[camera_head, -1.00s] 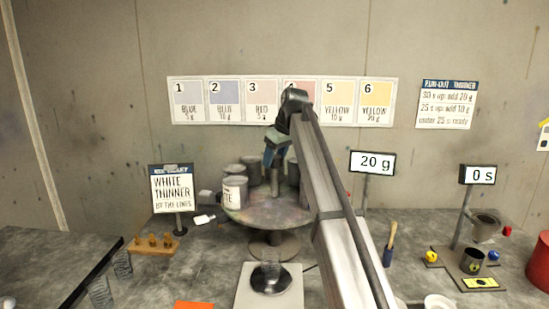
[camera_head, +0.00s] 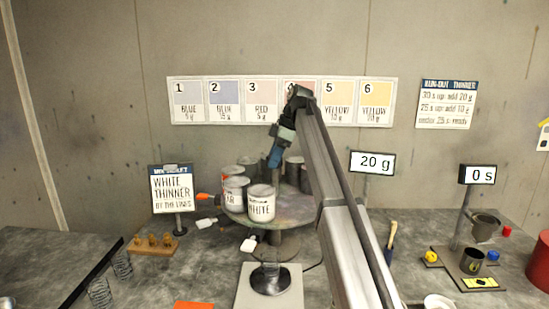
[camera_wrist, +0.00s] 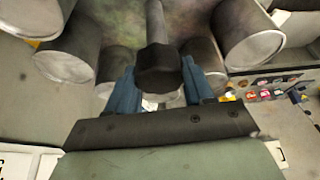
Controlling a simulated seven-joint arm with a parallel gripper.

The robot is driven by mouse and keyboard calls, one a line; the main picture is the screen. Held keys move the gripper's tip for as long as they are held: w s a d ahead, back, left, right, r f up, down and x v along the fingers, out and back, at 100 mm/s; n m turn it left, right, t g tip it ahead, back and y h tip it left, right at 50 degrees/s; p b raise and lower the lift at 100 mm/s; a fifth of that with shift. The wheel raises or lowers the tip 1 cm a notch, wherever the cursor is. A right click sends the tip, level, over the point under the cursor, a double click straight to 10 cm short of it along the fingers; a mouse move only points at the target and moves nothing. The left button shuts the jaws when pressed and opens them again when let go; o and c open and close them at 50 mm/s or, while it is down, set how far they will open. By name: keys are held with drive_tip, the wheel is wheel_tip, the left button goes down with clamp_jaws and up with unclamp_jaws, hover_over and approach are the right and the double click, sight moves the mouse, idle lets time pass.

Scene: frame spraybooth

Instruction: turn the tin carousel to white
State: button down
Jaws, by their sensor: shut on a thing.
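The tin carousel (camera_head: 296,212) is a round turntable on a short foot, with several grey tins around its rim. The tin lettered WHITE (camera_head: 261,205) is at the front edge, facing the camera, with a white tab below it. A tin ending in AR (camera_head: 231,196) is to its left. My gripper (camera_head: 273,160) reaches down over the carousel's middle. In the wrist view its blue fingers (camera_wrist: 160,88) are shut on the dark knob (camera_wrist: 157,68) atop the centre post (camera_wrist: 156,22). Tins (camera_wrist: 68,48) surround it.
A sign (camera_head: 173,190) and wooden block (camera_head: 153,245) are left. A brush (camera_head: 389,243) and run-out stand (camera_head: 472,262) are right.

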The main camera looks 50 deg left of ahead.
drive_tip(key=shift+a+n+g, duration=0.15)
drive_tip(key=shift+n+g, duration=0.15)
drive_tip(key=shift+n, duration=0.5)
drive_tip(key=shift+s+h, duration=0.1)
drive_tip(key=shift+h, duration=0.2)
drive_tip(key=shift+c, duration=2.2)
unclamp_jaws()
drive_tip(key=shift+w+r, duration=0.25)
drive_tip(key=shift+r, duration=0.25)
drive_tip(key=w+d, duration=0.2)
drive_tip(key=w, duration=0.1)
drive_tip(key=w+d, duration=0.2)
drive_tip(key=w, duration=0.2)
drive_tip(key=w+d, duration=0.2)
drive_tip(key=w, duration=0.1)
drive_tip(key=shift+w+d, duration=0.2)
drive_tip(key=shift+r, duration=0.1)
